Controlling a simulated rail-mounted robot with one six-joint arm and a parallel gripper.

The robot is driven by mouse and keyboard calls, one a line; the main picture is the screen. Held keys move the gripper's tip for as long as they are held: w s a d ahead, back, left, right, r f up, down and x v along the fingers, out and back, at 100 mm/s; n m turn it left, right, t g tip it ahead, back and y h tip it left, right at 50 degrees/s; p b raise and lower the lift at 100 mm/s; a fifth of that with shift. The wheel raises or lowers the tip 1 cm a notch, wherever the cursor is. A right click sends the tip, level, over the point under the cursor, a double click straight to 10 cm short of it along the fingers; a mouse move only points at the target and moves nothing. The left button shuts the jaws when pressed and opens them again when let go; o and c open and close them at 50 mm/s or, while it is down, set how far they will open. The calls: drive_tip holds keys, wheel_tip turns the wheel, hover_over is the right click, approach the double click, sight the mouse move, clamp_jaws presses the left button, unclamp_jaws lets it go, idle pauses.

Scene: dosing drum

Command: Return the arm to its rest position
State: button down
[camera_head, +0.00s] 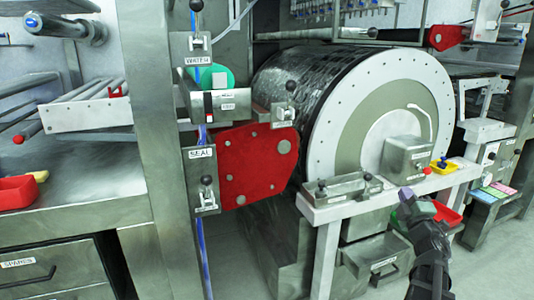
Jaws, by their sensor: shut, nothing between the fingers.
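My dark arm rises from the bottom right of the head view. My gripper (411,203) is at its upper end, in front of the right end of the white bench (330,211). It is small and dark in the picture; its fingers are shut with nothing held. A purple patch and a green patch show beside the gripper, and I cannot tell what they belong to. The large drum (345,105) with a pale ring face stands behind the bench, apart from the gripper.
A red tray (446,213) is just right of my gripper, and a yellow holder (444,167) sits on the bench. A metal box (406,158) stands near the drum face. A red plate (258,160) and a post with levers stand left. Floor shows at lower right.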

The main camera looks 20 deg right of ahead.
drive_tip(key=s+d+f+m+g+h, duration=0.4)
drive_tip(key=d+f+m+g+h, duration=0.15)
drive_tip(key=m+g+h, duration=0.35)
drive_tip(key=a+f+m+g+y, duration=0.5)
drive_tip(key=a+f+m+g, duration=0.15)
drive_tip(key=f, duration=0.25)
drive_tip(key=s+a+f+n+g+y, duration=0.1)
drive_tip(key=a+f+g+y, duration=0.15)
drive_tip(key=a, duration=1.05)
drive_tip(key=s+a+f+n+g+y, duration=0.1)
drive_tip(key=a+f+y, duration=0.25)
drive_tip(key=a, duration=1.05)
drive_tip(key=s+a+f+n+g+y, duration=0.15)
drive_tip(key=a+y, duration=0.25)
drive_tip(key=a, duration=0.9)
wheel_tip(320, 180, up, 32)
drive_tip(key=w+p, duration=0.1)
drive_tip(key=p, duration=3.1)
drive_tip(key=shift+f+m, duration=0.15)
drive_tip(key=shift+m, duration=0.15)
drive_tip(key=shift+w+a+g, duration=0.1)
drive_tip(key=shift+g, duration=0.15)
